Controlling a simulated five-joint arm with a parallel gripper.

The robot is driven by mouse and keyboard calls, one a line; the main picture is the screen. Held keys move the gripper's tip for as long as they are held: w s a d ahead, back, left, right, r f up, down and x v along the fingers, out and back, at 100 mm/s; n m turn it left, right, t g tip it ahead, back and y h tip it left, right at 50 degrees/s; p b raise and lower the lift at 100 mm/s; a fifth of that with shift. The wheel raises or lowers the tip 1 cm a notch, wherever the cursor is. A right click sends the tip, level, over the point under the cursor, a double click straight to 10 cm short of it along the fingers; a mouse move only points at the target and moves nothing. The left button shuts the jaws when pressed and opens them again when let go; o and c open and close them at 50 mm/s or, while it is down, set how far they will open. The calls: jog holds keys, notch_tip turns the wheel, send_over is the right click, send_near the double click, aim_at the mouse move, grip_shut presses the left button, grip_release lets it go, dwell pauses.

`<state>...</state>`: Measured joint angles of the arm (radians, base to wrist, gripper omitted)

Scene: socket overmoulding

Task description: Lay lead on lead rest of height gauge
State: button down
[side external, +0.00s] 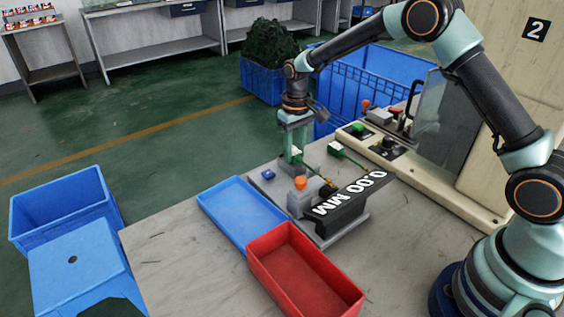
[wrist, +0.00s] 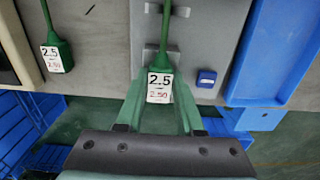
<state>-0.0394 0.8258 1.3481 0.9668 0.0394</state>
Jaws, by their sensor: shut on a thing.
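My gripper (side external: 294,158) is shut on a green lead (wrist: 160,62), holding its thick head end; a white label on it reads 2.5. In the wrist view the gripper (wrist: 158,94) has one finger on each side of the head. The lead's thin cable runs away over the grey plate of the height gauge (side external: 345,210), between small grey brackets (wrist: 152,48) that look like the lead rest. Whether the lead touches them I cannot tell. The gauge display reads 0.00 MM, and an orange knob (side external: 301,183) tops its grey block.
A second green lead (wrist: 53,52) lies apart on the left in the wrist view. A blue tray (side external: 240,212) and an empty red bin (side external: 303,273) stand in front of the gauge. A small blue button box (wrist: 206,77) sits nearby. A beige machine (side external: 440,180) stands behind.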

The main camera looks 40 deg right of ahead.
jog(key=shift+f, duration=0.1)
jog(key=c, duration=0.5)
grip_release()
jog(key=shift+c, duration=0.2)
notch_tip(320, 180, up, 12)
jog(key=r, duration=0.1)
jog(key=s+d+r+t, duration=0.1)
jog(key=s+r+t, duration=0.2)
jog(key=s+r, duration=0.7)
jog(key=s+d+f+t, duration=0.1)
jog(key=s+f+t, duration=0.1)
jog(key=s, duration=1)
jog(key=shift+s+f+t, duration=0.15)
jog(key=shift+f+t, duration=0.15)
jog(key=shift+f, duration=0.4)
